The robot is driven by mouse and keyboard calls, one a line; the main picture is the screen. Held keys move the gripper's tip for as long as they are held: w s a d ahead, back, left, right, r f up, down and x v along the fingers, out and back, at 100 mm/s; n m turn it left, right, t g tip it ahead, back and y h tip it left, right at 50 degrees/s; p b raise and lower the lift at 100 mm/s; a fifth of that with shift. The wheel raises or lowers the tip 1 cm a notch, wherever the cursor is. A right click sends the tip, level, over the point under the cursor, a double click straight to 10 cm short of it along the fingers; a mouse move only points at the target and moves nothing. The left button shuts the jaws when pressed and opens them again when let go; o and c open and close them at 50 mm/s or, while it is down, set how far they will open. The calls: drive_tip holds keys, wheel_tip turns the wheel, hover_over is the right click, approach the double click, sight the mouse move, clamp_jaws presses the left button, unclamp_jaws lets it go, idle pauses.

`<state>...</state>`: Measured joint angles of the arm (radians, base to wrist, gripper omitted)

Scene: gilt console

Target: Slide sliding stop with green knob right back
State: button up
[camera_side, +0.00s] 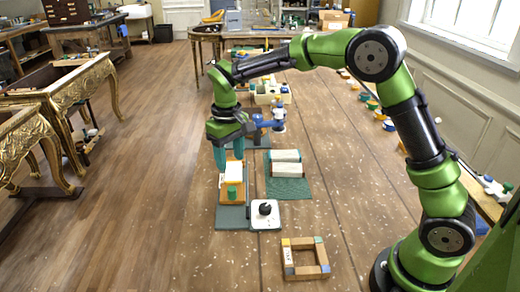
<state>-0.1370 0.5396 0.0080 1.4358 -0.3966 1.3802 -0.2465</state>
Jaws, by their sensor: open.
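The sliding stop's green knob (232,193) shows at the near end of an orange and wood-coloured block (240,168). The block stands on a dark grey-green base plate (232,217), and part of it is hidden behind my fingers. My gripper (229,160) points down with its two teal fingers apart, just above and beyond the green knob, at the block's upper part. Nothing shows between the fingers that I can make out as held. Whether a finger touches the block cannot be told from this side view.
A white plate with a black knob (265,210) sits right beside the base plate. A green board with white rollers (287,172) lies further right. A blue-knobbed fixture (270,122) stands behind the gripper. A wooden block frame (305,258) lies in front, with bare planks around it.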

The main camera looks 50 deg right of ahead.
sight(232, 189)
wheel_tip(232, 189, down, 11)
drive_tip(key=shift+r, duration=0.1)
idle(0.3)
clamp_jaws()
